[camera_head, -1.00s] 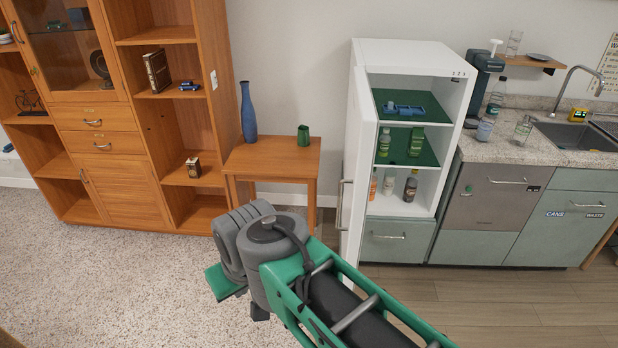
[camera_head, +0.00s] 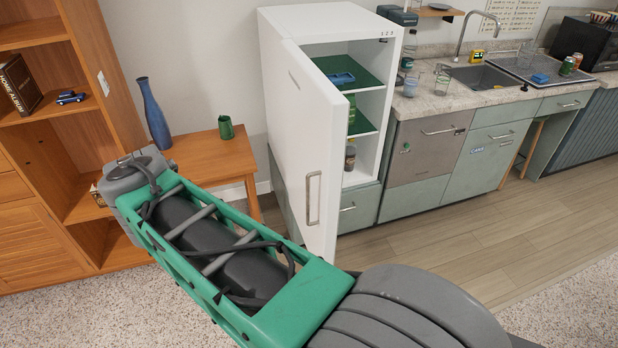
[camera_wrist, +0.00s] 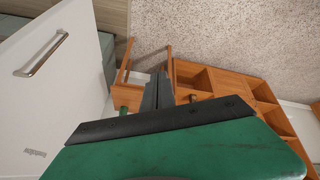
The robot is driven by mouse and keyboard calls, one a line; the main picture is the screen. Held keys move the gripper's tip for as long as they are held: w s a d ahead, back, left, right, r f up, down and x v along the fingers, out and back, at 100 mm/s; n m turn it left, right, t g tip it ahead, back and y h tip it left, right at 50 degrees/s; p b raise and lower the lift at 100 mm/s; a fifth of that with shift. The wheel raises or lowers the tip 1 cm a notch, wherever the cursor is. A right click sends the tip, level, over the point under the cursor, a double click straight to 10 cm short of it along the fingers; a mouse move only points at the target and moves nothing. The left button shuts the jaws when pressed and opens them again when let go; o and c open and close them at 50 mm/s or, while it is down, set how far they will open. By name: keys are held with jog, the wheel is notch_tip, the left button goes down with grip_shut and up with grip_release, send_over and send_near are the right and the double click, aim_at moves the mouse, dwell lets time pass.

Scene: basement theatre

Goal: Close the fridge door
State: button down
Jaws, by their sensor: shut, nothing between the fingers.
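The white fridge (camera_head: 335,18) stands against the wall in the head view. Its door (camera_head: 310,115) is hinged on the left and stands open, with its outer face toward me and a gap on the right. A metal handle (camera_head: 313,200) is on the door's outer face. In the wrist view the door (camera_wrist: 70,95) and its handle (camera_wrist: 42,55) are at the left. My gripper (camera_wrist: 157,92) is shut and empty, to the right of the door in that view; I cannot tell the exact distance. In the head view my gripper is hidden behind my arm.
A small wooden table (camera_head: 215,155) with a blue vase (camera_head: 154,113) and a green cup (camera_head: 226,127) stands left of the fridge, near my arm. A wooden shelf unit (camera_head: 95,75) is farther left. Green-grey counter cabinets (camera_head: 415,198) stand right of the fridge. The wooden floor (camera_head: 430,250) in front is clear.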

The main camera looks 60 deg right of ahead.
jog(key=s+d+f+m+g+h, duration=0.1)
jog(key=s+d+m+h, duration=0.15)
jog(key=d, duration=0.95)
jog(key=m+g+h, duration=0.2)
jog(key=m+g, duration=0.2)
send_near(322, 182)
notch_tip(322, 182, down, 3)
jog(key=w, duration=0.2)
jog(key=s+d+p, duration=0.1)
jog(key=s+d, duration=0.1)
jog(key=shift+s+d+f, duration=0.15)
jog(key=shift+s+d, duration=0.15)
jog(key=shift+d, duration=0.1)
